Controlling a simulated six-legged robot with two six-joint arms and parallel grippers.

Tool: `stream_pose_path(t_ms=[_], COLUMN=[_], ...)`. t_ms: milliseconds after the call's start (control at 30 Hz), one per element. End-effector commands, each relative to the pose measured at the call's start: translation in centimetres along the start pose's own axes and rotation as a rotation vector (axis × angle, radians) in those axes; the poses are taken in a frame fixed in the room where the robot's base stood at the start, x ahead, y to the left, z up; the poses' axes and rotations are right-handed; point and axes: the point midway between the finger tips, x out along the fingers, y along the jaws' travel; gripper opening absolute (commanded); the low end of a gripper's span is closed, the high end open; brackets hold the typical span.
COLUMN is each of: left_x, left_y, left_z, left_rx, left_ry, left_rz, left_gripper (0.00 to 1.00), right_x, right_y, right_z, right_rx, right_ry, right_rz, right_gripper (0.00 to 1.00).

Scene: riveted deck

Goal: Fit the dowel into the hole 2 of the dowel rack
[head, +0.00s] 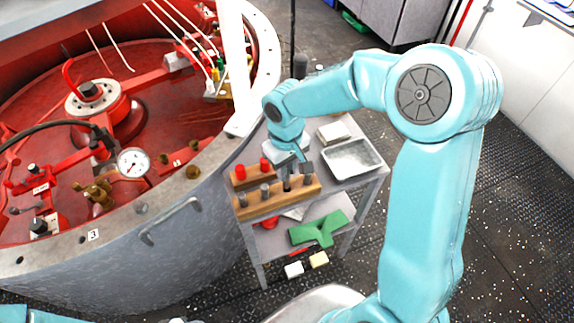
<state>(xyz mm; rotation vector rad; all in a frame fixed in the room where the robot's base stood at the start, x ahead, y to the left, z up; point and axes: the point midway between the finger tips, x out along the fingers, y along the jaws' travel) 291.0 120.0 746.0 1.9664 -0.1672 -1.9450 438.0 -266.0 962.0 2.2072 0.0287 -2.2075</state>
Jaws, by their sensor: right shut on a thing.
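The dowel rack (277,207) is a long wooden block at the front of a small grey cart top. Several grey and dark pegs stand along it. My right gripper (296,170) points down over the right part of the rack and is shut on a dark dowel (287,182). The dowel looks upright, with its lower end at the rack. I cannot tell whether it is in a hole or just above one, or which hole number that is. My left gripper is out of view.
A second wooden block (240,183) with red-topped pegs stands behind the rack. A metal tray (352,159) and a pale block (334,132) lie to the right. A green part (317,230) lies on the lower shelf. A large grey-walled red vessel (185,250) borders the cart's left.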

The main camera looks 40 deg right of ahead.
Motion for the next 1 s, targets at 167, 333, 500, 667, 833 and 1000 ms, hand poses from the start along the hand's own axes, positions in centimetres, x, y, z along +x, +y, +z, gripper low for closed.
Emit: stream_pose_path(t_ms=[167, 333, 500, 667, 833, 1000], left_x=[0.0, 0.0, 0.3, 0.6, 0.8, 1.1], left_y=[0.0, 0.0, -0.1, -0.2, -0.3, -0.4], left_z=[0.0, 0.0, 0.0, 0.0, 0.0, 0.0], left_rx=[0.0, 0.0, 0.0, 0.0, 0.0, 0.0], left_ry=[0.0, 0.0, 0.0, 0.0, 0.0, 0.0], left_rz=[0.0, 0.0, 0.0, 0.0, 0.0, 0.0], left_gripper=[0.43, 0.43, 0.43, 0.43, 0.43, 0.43], right_x=[-0.1, 0.0, 0.3, 0.6, 1.0, 1.3], right_y=[0.2, 0.3, 0.3, 0.2, 0.2, 0.2], right_z=[0.1, 0.1, 0.1, 0.1, 0.1, 0.1], right_rx=[0.001, 0.002, 0.002, 0.001, 0.001, 0.001], right_ry=[0.0, 0.0, 0.0, 0.0, 0.0, 0.0], right_rz=[0.0, 0.0, 0.0, 0.0, 0.0, 0.0], right_gripper=[0.0, 0.0, 0.0, 0.0, 0.0, 0.0])
